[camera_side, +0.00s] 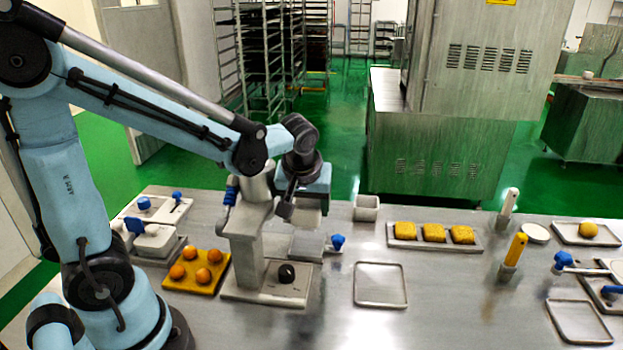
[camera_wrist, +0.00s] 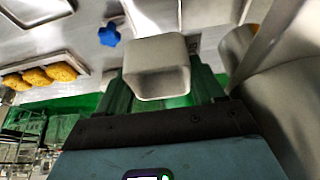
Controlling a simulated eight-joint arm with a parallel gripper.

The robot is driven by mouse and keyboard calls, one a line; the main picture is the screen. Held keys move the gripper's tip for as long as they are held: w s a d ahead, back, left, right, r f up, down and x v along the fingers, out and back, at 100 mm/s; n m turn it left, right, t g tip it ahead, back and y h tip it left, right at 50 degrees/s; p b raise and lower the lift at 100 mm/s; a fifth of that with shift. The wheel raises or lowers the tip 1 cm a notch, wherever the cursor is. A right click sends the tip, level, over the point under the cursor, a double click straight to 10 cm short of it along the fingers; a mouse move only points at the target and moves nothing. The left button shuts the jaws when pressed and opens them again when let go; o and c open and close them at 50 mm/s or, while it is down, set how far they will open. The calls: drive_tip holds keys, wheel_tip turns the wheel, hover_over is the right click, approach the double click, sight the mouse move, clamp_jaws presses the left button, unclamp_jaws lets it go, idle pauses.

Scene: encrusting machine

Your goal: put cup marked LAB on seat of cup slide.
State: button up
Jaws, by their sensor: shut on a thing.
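My gripper (camera_wrist: 160,82) is shut on a pale grey square cup (camera_wrist: 157,66) in the wrist view, with a finger on each side of it. No LAB marking is readable on the cup. In the side view my gripper (camera_side: 308,214) is low beside the machine head, above the cup slide (camera_side: 307,249). I cannot clearly pick out the held cup there. The slide's blue knob (camera_side: 337,241) points right; it also shows in the wrist view (camera_wrist: 109,35). The seat itself is not clearly visible.
The grey machine (camera_side: 246,252) stands close on the left of my gripper. Another grey square cup (camera_side: 366,208) stands on the table to the right. A tray (camera_side: 480,245) of yellow cakes lies beyond, and an empty tray (camera_side: 381,303) lies in front. An orange-ball tray (camera_side: 196,288) is left.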

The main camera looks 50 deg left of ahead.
drive_tip(key=shift+f, duration=3.1)
drive_tip(key=shift+f, duration=0.25)
drive_tip(key=o, duration=1.2)
drive_tip(key=shift+s+d+r, duration=0.15)
drive_tip(key=shift+r, duration=0.25)
drive_tip(key=s+d, duration=0.8)
drive_tip(key=shift+s+d+r, duration=0.15)
drive_tip(key=shift+s+d, duration=0.15)
drive_tip(key=shift+w+a, duration=0.1)
drive_tip(key=shift+w+a, duration=2.85)
drive_tip(key=shift+a, duration=0.1)
